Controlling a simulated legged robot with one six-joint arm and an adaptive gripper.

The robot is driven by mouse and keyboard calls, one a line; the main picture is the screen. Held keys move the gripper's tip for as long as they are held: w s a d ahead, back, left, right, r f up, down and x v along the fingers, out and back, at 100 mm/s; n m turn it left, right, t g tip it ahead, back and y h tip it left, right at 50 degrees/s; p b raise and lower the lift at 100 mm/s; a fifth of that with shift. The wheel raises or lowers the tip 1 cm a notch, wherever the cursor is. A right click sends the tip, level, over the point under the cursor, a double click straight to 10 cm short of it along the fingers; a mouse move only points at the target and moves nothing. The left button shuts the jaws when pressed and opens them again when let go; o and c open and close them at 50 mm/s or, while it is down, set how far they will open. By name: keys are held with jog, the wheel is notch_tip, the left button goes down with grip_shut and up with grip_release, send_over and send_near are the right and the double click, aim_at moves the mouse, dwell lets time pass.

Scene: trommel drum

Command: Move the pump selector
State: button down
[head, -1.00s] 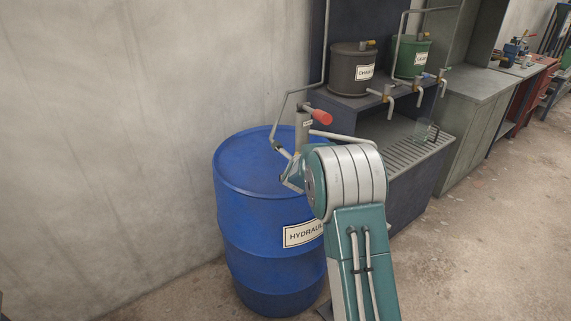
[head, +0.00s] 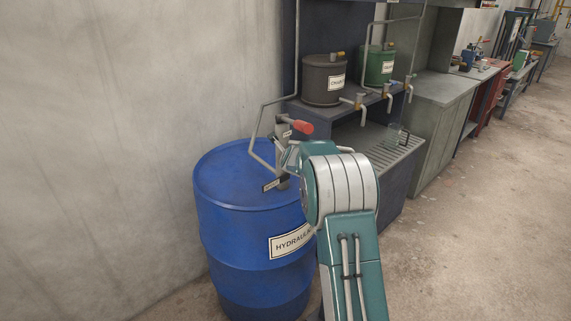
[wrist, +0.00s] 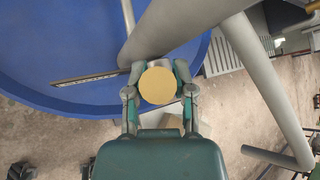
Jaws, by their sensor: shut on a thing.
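The hand pump (head: 282,142) stands upright on the lid of the blue drum (head: 240,240), with a red grip (head: 300,127) at its top. In the wrist view a round tan knob (wrist: 158,85), which appears to be the pump selector, sits between my fingertips beside the grey pump tube (wrist: 165,30). My gripper (wrist: 158,88) is shut on this knob. In the head view my gripper (head: 287,160) is beside the pump, partly hidden by my own arm. A small dark label plate (head: 272,185) shows by the pump base; it also shows in the wrist view (wrist: 85,80).
A grey pipe (head: 252,135) rises from the pump along the wall. A dark dispensing bench (head: 395,185) with a dark tank (head: 322,85) and a green tank (head: 378,68) stands behind. Cabinets line the wall further right. The floor at right is clear.

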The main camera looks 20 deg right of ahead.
jog(key=shift+d+f+m+g+y, duration=0.1)
jog(key=shift+d+m+g+y, duration=0.25)
jog(key=shift+y, duration=0.25)
dwell(0.5)
jog(key=shift+c, duration=2.2)
grip_release()
jog(key=shift+w, duration=0.1)
jog(key=shift+r, duration=0.2)
jog(key=s+a+r, duration=0.1)
jog(key=s, duration=0.6)
jog(key=s+a+r, duration=0.1)
jog(key=s+a, duration=0.1)
jog(key=s, duration=0.6)
jog(key=shift+s+r, duration=0.25)
jog(key=shift+r, duration=0.1)
